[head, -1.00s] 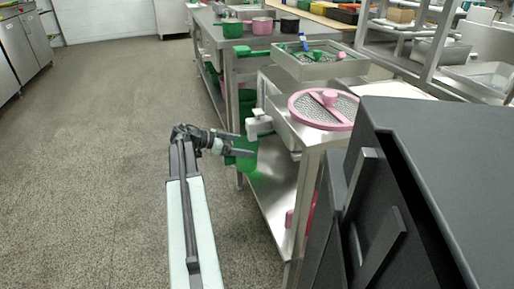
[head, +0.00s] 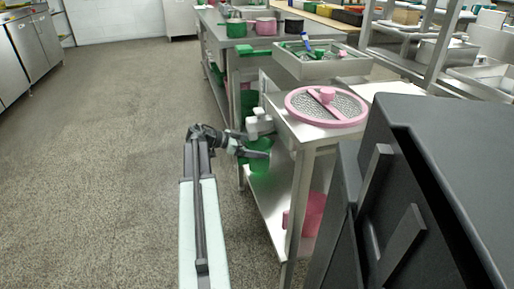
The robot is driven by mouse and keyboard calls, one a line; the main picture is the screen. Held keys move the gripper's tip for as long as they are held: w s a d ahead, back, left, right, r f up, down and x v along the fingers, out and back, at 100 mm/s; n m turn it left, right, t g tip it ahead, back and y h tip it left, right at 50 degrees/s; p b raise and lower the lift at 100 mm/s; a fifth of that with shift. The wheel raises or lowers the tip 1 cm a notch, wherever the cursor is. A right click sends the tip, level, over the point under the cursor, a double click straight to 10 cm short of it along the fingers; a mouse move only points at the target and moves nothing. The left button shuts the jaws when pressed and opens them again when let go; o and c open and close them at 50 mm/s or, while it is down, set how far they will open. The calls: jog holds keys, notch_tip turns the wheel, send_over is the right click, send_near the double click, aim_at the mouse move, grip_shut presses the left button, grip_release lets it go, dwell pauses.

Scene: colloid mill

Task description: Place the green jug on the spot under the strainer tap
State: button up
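The green jug (head: 260,158) is at my gripper (head: 256,144), beside the left end of the steel stand, below the tap (head: 259,124). The fingers lie spread along the jug's upper part and look closed on it; the contact is partly hidden. I cannot tell whether the jug's base touches the lower shelf (head: 268,196). The strainer (head: 349,104), a pink-rimmed round sieve with a pink knob, sits on top of the stand. The pale tap sticks out to the left from the stand's upper part. The spot under it is largely hidden by the jug and gripper.
A pink container (head: 315,214) stands on the lower shelf to the right. A steel tray (head: 322,66) with green items is behind the strainer. A bench with pots (head: 266,25) stands farther back. A large dark body fills the right foreground. The floor (head: 110,150) at left is clear.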

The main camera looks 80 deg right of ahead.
jog(key=shift+r, duration=0.1)
jog(key=shift+w+r+p, duration=0.25)
jog(key=shift+p, duration=0.1)
jog(key=p+v, duration=0.4)
jog(key=v, duration=0.7)
jog(key=shift+w+a, duration=0.2)
jog(key=shift+w, duration=0.05)
